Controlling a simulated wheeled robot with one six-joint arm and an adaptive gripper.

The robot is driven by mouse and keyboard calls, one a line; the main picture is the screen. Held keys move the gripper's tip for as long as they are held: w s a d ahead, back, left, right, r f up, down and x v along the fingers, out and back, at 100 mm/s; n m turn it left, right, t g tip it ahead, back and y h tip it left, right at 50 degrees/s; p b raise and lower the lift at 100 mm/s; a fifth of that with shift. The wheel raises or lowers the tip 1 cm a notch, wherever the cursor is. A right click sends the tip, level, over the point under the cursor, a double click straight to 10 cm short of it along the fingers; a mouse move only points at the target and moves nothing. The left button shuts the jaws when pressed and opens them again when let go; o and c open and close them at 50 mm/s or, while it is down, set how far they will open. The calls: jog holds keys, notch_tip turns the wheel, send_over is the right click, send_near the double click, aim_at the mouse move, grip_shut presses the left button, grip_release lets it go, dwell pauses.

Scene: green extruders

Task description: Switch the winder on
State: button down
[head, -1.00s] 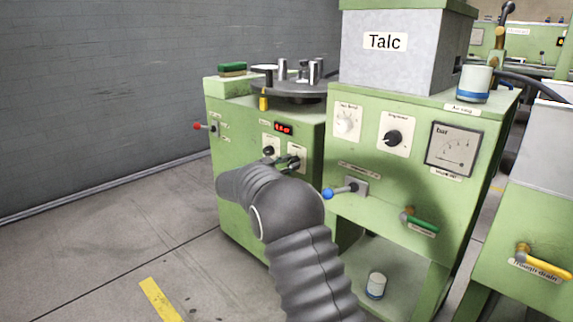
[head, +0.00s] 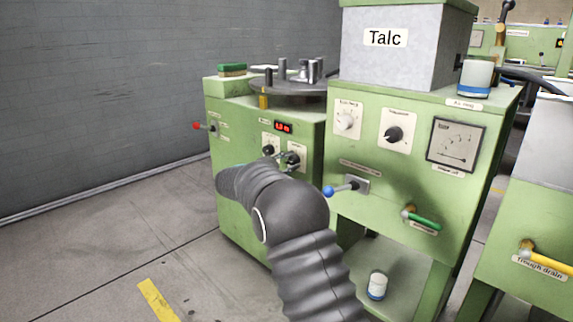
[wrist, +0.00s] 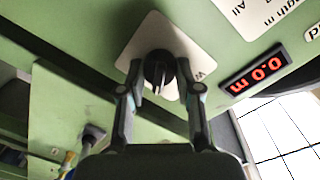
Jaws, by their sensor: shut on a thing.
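In the wrist view, my gripper (wrist: 159,82) has one finger on each side of a round black knob (wrist: 158,66) and is shut on it. The knob sits on a white plate (wrist: 150,36) with partly hidden lettering starting with W. A white mark on the knob points down in this view. A red display (wrist: 255,72) beside it reads 0.0 m upside down. In the head view, my gripper (head: 284,160) is at the right-hand plate (head: 297,150) on the green winder cabinet (head: 235,175). My arm hides part of the cabinet front.
Another knob (head: 268,150) is just left of the gripped one. A red-tipped lever (head: 197,126) sticks out at the cabinet's left. A blue-tipped lever (head: 328,191) and a green-handled valve (head: 425,223) project from the neighbouring machine. The floor at left is open.

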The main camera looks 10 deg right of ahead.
jog(key=shift+d, duration=0.25)
jog(key=c, duration=0.8)
grip_release()
jog(key=shift+d, duration=0.2)
jog(key=shift+a, duration=0.35)
jog(key=v, duration=1.2)
